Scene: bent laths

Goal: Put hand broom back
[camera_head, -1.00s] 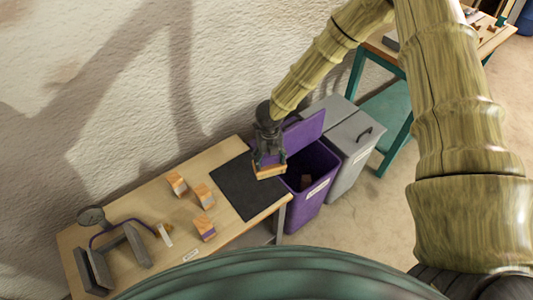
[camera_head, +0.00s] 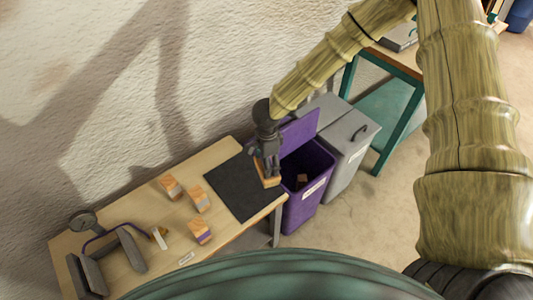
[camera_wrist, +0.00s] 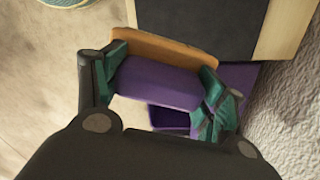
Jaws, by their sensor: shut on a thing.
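My gripper (camera_head: 266,162) is shut on a block (camera_head: 269,181) of orange-brown wood. In the wrist view the block (camera_wrist: 158,84) shows a purple face between the green-padded fingers and a wooden strip along its far side. It is held by the right edge of the dark mat (camera_head: 234,194), beside the open purple bin (camera_head: 301,211); I cannot tell whether it touches the mat. I cannot make out a hand broom for certain. A thin curved purple thing (camera_head: 128,225) with a yellowish end lies at the table's left part, near a grey stand.
A grey angled stand (camera_head: 130,249) and a round grey thing (camera_head: 82,221) are at left.

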